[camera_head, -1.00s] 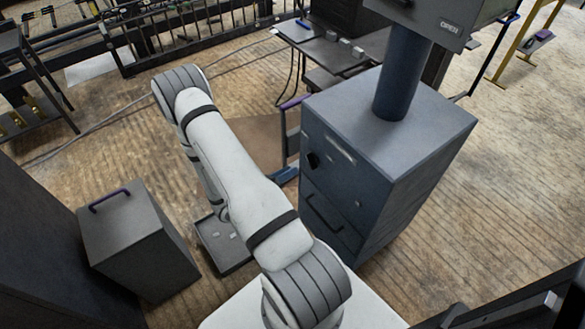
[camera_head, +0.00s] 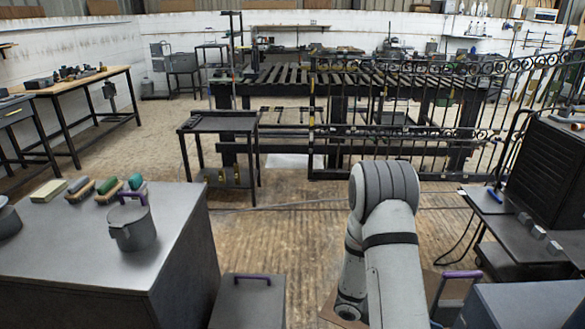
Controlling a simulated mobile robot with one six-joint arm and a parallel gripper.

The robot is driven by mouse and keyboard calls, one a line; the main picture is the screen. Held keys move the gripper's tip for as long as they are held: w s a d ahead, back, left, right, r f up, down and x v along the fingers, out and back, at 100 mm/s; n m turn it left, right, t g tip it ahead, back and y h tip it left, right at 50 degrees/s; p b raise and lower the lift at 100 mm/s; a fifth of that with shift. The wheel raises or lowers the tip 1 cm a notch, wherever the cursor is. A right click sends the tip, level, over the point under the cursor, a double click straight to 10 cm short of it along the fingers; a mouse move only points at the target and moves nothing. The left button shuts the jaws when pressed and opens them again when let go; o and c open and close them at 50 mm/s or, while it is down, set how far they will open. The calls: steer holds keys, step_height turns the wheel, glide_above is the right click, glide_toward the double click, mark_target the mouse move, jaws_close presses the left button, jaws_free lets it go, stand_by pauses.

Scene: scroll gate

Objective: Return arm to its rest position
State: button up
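My arm shows in the head view as a thick white tube with dark bands, rising from the bottom edge right of centre. It bends at a grey ribbed joint, and a further link hangs down on its left side. My gripper is not visible; the end of the arm is hidden behind the links or below the picture. No object is seen in contact with the arm.
A metal bench (camera_head: 75,230) with a grey pot (camera_head: 132,222) and several brushes stands at left. A low box with a purple handle (camera_head: 252,280) is left of my arm. Ahead are a dark cart (camera_head: 221,124) and an ornate gate (camera_head: 432,120). Wooden floor (camera_head: 290,215) is open between.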

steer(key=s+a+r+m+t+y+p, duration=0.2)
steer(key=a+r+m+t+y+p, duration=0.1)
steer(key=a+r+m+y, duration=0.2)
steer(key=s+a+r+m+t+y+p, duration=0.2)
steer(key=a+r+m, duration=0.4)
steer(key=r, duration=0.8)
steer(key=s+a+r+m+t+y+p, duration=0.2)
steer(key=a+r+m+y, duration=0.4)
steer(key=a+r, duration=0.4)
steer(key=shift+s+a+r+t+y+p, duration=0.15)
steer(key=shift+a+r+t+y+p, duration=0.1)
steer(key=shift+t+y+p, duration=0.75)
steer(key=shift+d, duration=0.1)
